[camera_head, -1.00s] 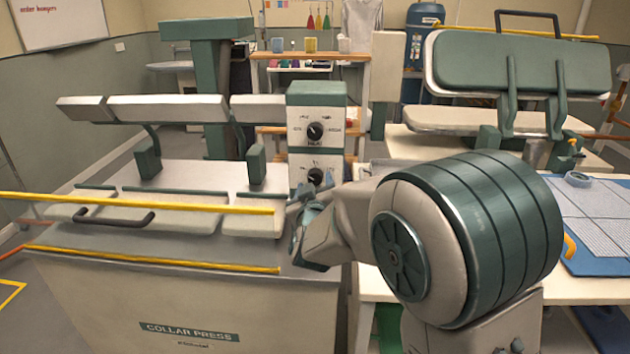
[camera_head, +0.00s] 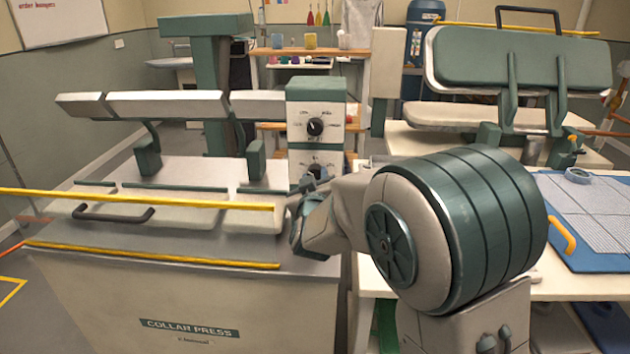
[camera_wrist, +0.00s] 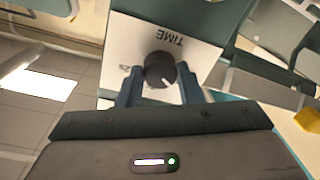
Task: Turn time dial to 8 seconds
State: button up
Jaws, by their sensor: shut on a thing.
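The time dial (camera_wrist: 160,68) is a round dark knob with a white pointer mark, on a pale panel with the word TIME upside down in the wrist view. The mark points down and slightly right there; the scale around the dial is mostly hidden or too small to read. My gripper (camera_wrist: 160,72) has one finger on each side of the dial and is shut on it. In the head view the lower dial (camera_head: 318,170) of the control box shows just above my gripper (camera_head: 303,190), partly hidden by it.
The green and white control box (camera_head: 316,95) carries a second dark dial (camera_head: 315,127) above. The collar press (camera_head: 190,300) with yellow rails (camera_head: 130,200) lies to the left. A table with a blue mat (camera_head: 600,258) stands at right.

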jog(key=shift+a+f+m+t+h+b, duration=0.1)
jog(key=shift+m+t+h+b, duration=0.05)
jog(key=shift+m+b, duration=3.1)
jog(key=shift+f+m+t+h+b, duration=0.15)
jog(key=shift+m+b, duration=2.4)
jog(key=shift+b, duration=1.3)
jog(key=shift+r, duration=0.15)
jog(key=o, duration=1)
jog(key=s, duration=1.4)
jog(key=shift+f, duration=0.4)
jog(key=shift+w, duration=0.1)
